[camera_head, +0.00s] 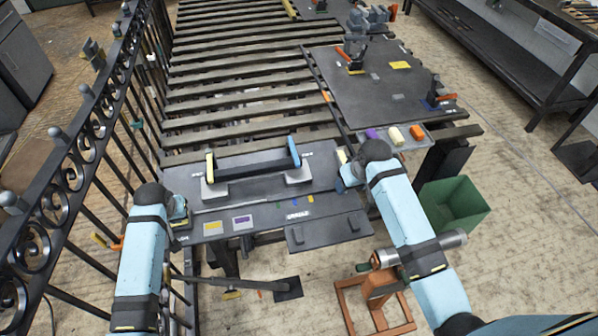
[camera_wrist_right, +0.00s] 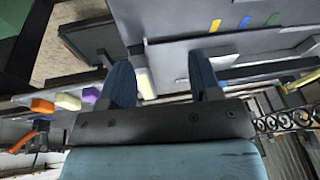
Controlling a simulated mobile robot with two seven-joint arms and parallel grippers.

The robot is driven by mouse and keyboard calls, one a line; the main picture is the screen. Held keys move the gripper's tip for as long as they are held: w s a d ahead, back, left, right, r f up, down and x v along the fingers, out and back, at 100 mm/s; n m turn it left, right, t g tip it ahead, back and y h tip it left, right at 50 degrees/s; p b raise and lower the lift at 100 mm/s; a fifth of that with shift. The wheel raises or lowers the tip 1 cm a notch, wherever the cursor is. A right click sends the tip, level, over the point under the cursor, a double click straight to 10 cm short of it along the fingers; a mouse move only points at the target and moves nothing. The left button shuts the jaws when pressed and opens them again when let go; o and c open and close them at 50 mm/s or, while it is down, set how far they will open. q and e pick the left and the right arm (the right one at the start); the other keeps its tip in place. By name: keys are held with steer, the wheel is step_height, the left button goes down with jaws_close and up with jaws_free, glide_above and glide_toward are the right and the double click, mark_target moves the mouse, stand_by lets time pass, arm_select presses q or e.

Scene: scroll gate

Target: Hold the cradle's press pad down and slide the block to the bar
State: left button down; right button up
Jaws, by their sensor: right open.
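On the grey work plate in the head view lies a long dark bar piece (camera_head: 252,163) in a cradle with light grey feet (camera_head: 214,190). Its left end is yellow (camera_head: 209,166) and its right end blue (camera_head: 294,152). I cannot tell which part is the press pad. A cream block (camera_head: 341,156) is by the plate's right edge; a cream piece (camera_wrist_right: 146,82) shows between my right fingers in the wrist view. My right gripper (camera_head: 347,180) is open at the plate's right end, not gripping it. My left gripper (camera_head: 181,212) is at the left edge; its fingers are unclear.
Purple (camera_head: 372,133), cream (camera_head: 396,135) and orange (camera_head: 417,131) blocks sit on a side tray. A dark raised panel (camera_head: 327,231) is at the plate's front. A scrolled black railing (camera_head: 90,140) stands left; a green bin (camera_head: 455,207) stands right.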

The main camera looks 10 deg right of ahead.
steer(key=w+d+r+m+g+h, duration=0.1)
steer(key=w+d+r+g+h, duration=0.15)
steer(key=w+r, duration=0.35)
steer(key=shift+y, duration=0.45)
steer(key=f, duration=1)
steer(key=shift+s+d+f, duration=0.1)
steer(key=shift+s+f, duration=0.2)
steer(key=shift+s, duration=0.05)
steer(key=shift+c, duration=0.4)
